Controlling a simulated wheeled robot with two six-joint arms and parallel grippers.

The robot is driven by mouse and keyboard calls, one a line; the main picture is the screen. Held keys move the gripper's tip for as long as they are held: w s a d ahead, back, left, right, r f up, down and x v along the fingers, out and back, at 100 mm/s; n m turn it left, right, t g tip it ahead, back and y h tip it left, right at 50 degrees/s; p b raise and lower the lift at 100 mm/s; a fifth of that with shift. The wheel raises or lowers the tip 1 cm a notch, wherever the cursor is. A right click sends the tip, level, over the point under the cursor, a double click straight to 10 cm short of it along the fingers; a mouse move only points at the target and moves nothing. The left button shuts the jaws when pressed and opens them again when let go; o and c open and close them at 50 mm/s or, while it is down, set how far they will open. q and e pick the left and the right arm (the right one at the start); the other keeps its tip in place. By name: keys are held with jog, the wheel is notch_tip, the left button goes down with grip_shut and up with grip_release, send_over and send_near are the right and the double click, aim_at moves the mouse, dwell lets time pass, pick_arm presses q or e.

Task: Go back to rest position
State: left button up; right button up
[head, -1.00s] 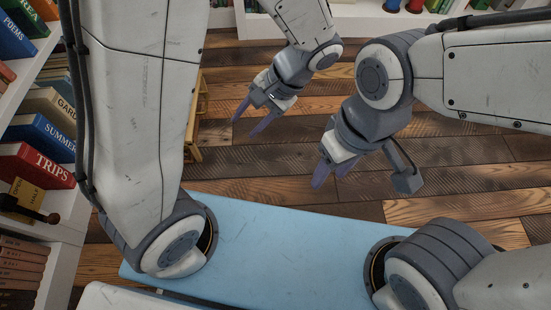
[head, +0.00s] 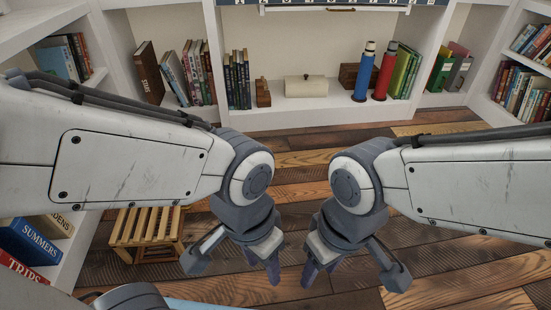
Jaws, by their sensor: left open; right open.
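My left gripper (head: 262,268) is at the lower middle of the head view, pointing down, its purple-grey fingers apart with nothing between them. My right gripper (head: 320,270) is just to its right, also pointing down, open and empty. The two grippers hang side by side above the plank floor, with a small gap between them. Both arms are bent inward from the sides of the view at about the same height.
A white bookshelf (head: 290,120) stands across the back with books, a red bottle (head: 385,72) and a blue bottle (head: 364,72). A slatted wooden stool (head: 147,228) is at the lower left. Side shelves hold more books. The plank floor (head: 450,270) is clear at right.

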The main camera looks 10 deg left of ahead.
notch_tip(320, 180, up, 56)
jog(key=p, duration=5.5)
